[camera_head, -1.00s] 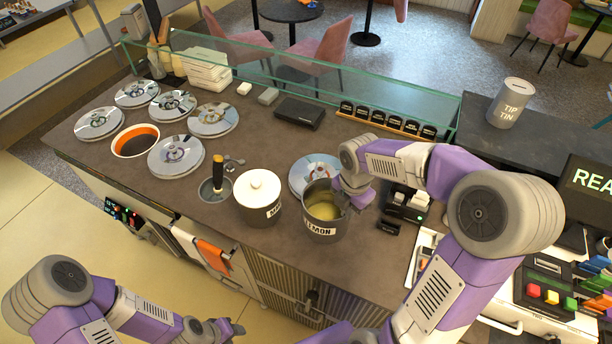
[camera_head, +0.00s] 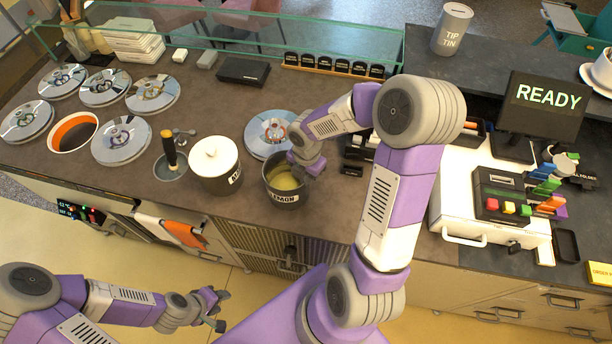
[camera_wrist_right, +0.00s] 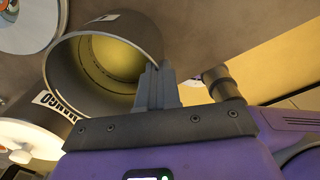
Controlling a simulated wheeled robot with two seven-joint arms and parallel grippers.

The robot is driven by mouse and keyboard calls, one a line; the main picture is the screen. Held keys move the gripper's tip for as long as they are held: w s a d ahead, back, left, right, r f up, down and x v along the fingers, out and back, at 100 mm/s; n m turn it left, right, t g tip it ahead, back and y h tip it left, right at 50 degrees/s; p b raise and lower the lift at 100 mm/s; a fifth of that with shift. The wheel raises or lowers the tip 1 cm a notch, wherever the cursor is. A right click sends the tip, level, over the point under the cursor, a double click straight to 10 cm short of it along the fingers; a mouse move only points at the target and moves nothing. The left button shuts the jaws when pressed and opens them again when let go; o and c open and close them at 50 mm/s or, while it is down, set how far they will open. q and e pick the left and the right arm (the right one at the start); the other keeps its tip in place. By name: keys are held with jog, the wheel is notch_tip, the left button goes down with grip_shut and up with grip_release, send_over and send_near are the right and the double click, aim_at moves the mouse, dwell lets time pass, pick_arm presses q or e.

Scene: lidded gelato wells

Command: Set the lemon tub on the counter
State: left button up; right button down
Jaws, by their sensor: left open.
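The lemon tub (camera_head: 285,188) is a dark grey round pot with yellow gelato inside and a white label. In the head view it is at the counter's front part, right of the white-lidded tub; I cannot tell whether its base touches the counter (camera_head: 250,225). My right gripper (camera_head: 303,166) is at the tub's right rim, its fingers close together on the wall. The right wrist view shows the fingers (camera_wrist_right: 157,85) at the rim of the tub (camera_wrist_right: 95,65); the tub's underside is hidden. My left gripper (camera_head: 218,308) is open and empty, in front of the counter.
A white-lidded tub (camera_head: 214,160) stands close left of the lemon tub. A loose metal lid (camera_head: 268,130) lies just behind. A card reader (camera_head: 358,160) and a register (camera_head: 490,205) are at right.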

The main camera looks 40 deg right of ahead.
jog(key=c, duration=1.7)
grip_release()
jog(key=shift+f, duration=0.1)
jog(key=o, duration=0.4)
jog(key=shift+c, duration=0.2)
notch_tip(320, 180, up, 12)
jog(key=p, duration=0.1)
jog(key=shift+r, duration=0.2)
